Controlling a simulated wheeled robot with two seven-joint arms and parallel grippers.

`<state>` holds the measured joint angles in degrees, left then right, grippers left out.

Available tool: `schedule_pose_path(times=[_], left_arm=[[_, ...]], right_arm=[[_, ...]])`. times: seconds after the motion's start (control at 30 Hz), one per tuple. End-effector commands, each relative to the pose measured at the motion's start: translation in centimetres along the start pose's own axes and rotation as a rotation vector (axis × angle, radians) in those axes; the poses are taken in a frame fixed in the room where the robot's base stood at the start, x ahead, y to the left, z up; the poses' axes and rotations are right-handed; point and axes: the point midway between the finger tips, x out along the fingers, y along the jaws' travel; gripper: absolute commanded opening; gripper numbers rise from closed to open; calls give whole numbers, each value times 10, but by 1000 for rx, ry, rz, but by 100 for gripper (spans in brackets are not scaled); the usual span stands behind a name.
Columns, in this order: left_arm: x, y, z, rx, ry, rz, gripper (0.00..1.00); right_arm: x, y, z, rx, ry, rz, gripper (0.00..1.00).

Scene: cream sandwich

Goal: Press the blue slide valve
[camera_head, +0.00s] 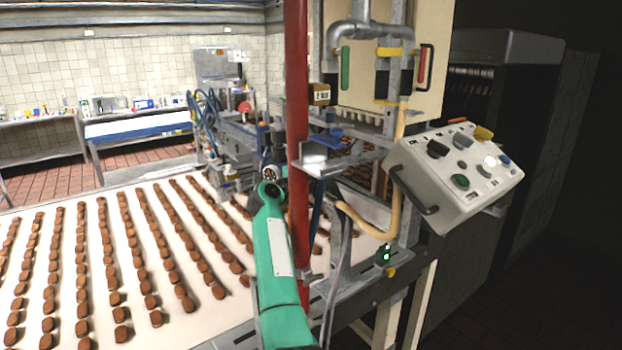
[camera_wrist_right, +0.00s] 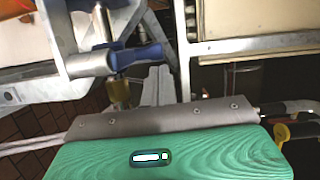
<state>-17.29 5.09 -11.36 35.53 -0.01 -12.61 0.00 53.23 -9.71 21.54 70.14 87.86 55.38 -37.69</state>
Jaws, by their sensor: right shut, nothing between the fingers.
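The blue slide valve (camera_wrist_right: 138,58) shows in the right wrist view as a blue handle on a grey metal pipe, with a brass-coloured part (camera_wrist_right: 120,92) below it. My right gripper (camera_wrist_right: 158,72) is shut and empty, its grey fingers close to the blue handle; I cannot tell whether they touch. In the head view my green right arm reaches up from the bottom centre, and the right gripper (camera_head: 268,168) is at the machine beside the red post. A small blue part (camera_head: 262,130) shows just above it there. My left gripper is not in view.
A red vertical post (camera_head: 297,120) stands right beside my right arm. A conveyor (camera_head: 150,236) with rows of brown pieces fills the left. A tilted control box (camera_head: 455,178) with coloured buttons is at the right. Metal frame bars (camera_wrist_right: 245,45) surround the valve.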

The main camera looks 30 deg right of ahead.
Motion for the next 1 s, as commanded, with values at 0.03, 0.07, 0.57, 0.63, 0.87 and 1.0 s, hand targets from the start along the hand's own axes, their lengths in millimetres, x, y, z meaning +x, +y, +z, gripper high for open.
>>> schedule_pose_path(times=[0.03,0.07,0.57,0.63,0.87,1.0], left_arm=[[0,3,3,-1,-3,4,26],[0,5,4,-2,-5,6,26],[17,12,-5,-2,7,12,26],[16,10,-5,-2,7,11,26],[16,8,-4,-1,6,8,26],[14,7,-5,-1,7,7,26]], right_arm=[[0,0,0,0,0,0,0],[0,0,0,0,-1,0,0],[10,0,29,0,0,1,0],[10,-1,29,0,0,1,0],[9,-1,29,0,0,0,0],[5,-2,30,1,-2,1,0]])
